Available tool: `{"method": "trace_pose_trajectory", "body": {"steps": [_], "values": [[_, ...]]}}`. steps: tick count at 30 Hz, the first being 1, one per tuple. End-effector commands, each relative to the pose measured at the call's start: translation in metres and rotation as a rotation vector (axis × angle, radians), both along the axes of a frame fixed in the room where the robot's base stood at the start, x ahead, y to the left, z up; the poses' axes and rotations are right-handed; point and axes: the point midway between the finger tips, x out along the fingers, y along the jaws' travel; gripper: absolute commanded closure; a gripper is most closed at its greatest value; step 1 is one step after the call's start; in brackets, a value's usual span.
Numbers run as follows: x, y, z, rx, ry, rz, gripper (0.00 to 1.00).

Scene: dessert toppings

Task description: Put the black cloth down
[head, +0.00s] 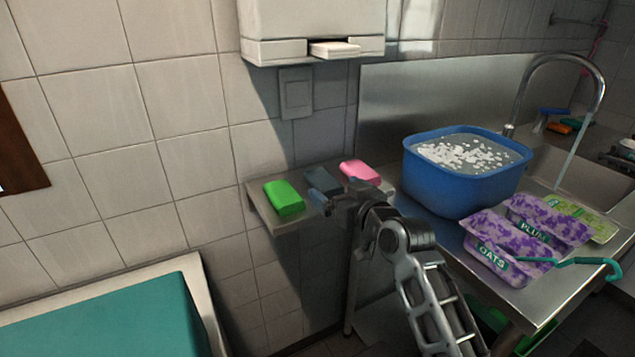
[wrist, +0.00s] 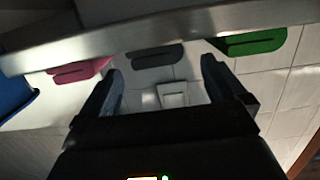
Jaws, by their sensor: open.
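The black cloth (head: 318,178) is a dark, folded block lying on the small wall shelf (head: 264,214), between a green cloth (head: 284,197) and a pink cloth (head: 360,171). My gripper (head: 323,198) is at the shelf's front edge, close to the black cloth and partly in front of it. In the wrist view the black cloth (wrist: 155,56) shows beyond and between my two spread fingers, with nothing held between them. I cannot tell if a finger touches it.
A blue tub (head: 450,175) of foamy water stands on the steel counter to the right. Purple packs (head: 497,254) labelled OATS and PLUM lie in front of it. A white dispenser (head: 290,20) hangs above the shelf. A teal-topped surface (head: 130,315) is at the lower left.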

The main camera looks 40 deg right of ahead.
Motion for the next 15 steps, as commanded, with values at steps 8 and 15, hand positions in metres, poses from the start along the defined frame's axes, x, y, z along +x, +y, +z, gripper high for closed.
{"method": "trace_pose_trajectory", "body": {"steps": [8,15], "values": [[0.027,-0.008,-0.003,0.002,-0.001,0.001,0.02],[0.056,-0.019,-0.009,0.003,-0.001,0.001,0.02]]}}
